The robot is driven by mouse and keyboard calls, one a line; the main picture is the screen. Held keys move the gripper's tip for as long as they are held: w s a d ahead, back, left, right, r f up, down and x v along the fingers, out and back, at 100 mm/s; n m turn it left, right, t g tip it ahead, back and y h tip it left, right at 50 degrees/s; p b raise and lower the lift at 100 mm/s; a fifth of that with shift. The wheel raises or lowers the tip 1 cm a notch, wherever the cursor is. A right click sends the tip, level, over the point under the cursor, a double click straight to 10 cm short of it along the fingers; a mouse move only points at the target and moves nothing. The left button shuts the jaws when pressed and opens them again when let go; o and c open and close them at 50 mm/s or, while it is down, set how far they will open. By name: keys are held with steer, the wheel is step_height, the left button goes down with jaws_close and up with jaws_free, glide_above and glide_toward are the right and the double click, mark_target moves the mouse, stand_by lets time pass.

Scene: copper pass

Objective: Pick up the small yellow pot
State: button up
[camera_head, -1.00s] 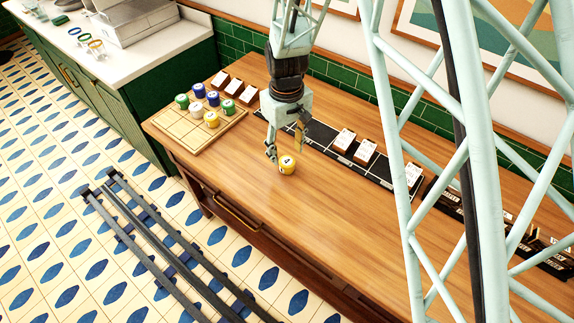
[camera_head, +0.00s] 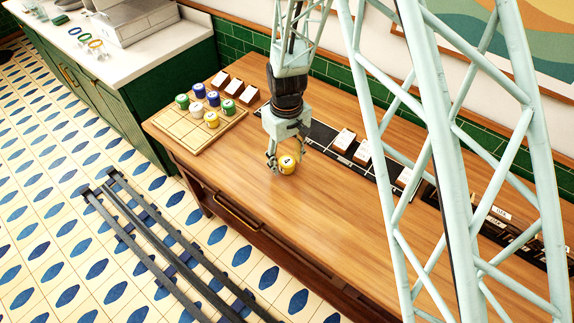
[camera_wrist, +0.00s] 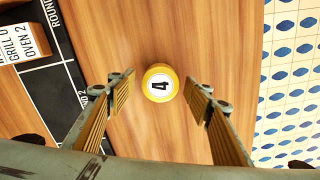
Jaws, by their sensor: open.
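The small yellow pot (camera_head: 286,164) stands upright on the wooden counter (camera_head: 240,185). Its round top carries a white disc with a black 4, seen in the wrist view (camera_wrist: 160,84). My gripper (camera_head: 284,162) is open and points down at the pot. In the wrist view the two fingers (camera_wrist: 162,92) are spread, one to each side of the pot, with a gap on both sides. The fingertips look close to the pot, but I cannot tell whether they reach below its top. Nothing is held.
A wooden grid board (camera_head: 180,129) with several coloured pots, one of them yellow (camera_head: 211,119), stands at the counter's left end. A black strip (camera_head: 322,136) with labelled blocks (camera_head: 343,140) runs along the back. The counter's front is clear.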

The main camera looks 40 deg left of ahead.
mark_target(286, 161)
steer(key=shift+c, duration=0.7)
steer(key=c, duration=0.9)
steer(key=shift+r, duration=0.2)
steer(key=shift+r, duration=1.45)
steer(key=shift+s+r, duration=0.15)
steer(key=s+d, duration=0.2)
steer(key=s, duration=0.2)
steer(key=s+d+r+b, duration=0.1)
steer(key=s+d, duration=0.1)
steer(key=s, duration=0.3)
steer(key=s+d, duration=0.2)
steer(key=s, duration=0.3)
steer(key=shift+s+d+r+b, duration=0.15)
steer(key=shift+d+r+b, duration=0.05)
steer(key=shift+b, duration=0.2)
